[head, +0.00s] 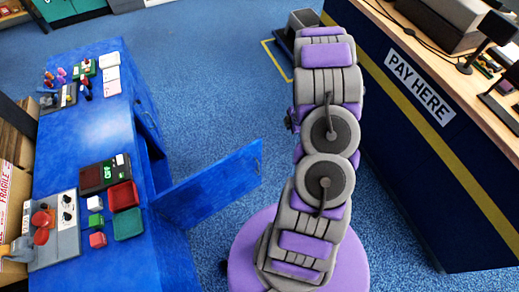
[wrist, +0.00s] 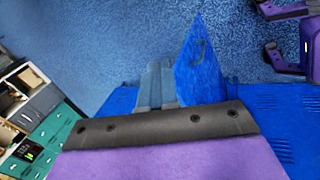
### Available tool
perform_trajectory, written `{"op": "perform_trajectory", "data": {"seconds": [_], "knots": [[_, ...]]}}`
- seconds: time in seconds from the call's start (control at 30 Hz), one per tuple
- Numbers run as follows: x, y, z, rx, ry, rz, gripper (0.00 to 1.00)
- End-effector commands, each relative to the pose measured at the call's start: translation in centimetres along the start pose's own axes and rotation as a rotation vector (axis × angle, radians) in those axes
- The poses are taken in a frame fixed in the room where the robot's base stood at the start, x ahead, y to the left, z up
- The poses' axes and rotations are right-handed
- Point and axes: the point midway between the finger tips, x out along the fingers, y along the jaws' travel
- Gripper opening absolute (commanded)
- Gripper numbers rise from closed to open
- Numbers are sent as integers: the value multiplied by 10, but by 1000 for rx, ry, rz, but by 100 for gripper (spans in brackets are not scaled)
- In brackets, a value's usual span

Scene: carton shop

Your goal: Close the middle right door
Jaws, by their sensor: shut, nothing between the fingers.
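The blue cabinet (head: 85,130) stands at the left of the head view. One blue door (head: 215,185) on its right side stands wide open, sticking out over the floor, with a small handle slot near its outer edge. A dark opening (head: 150,150) shows behind it. In the wrist view a blue panel with a slot (wrist: 203,70), seemingly this door, rises just right of my gripper (wrist: 157,75). My gripper's grey fingers are shut and empty; I cannot tell if they touch the panel. In the head view I cannot make out the fingers, only my arm.
The cabinet top carries trays, including a green tray (head: 127,224), and a grey control box (head: 55,230). A counter marked PAY HERE (head: 420,88) stands at the right. Blue carpet (head: 215,90) between is clear.

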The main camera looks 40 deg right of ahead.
Motion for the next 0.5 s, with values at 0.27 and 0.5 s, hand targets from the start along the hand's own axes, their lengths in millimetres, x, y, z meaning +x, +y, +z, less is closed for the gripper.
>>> {"op": "perform_trajectory", "data": {"seconds": [0.27, 0.5], "knots": [[48, -66, -35, -119, 325, 8, 0], [56, -89, -58, -156, 463, 40, 0]]}}
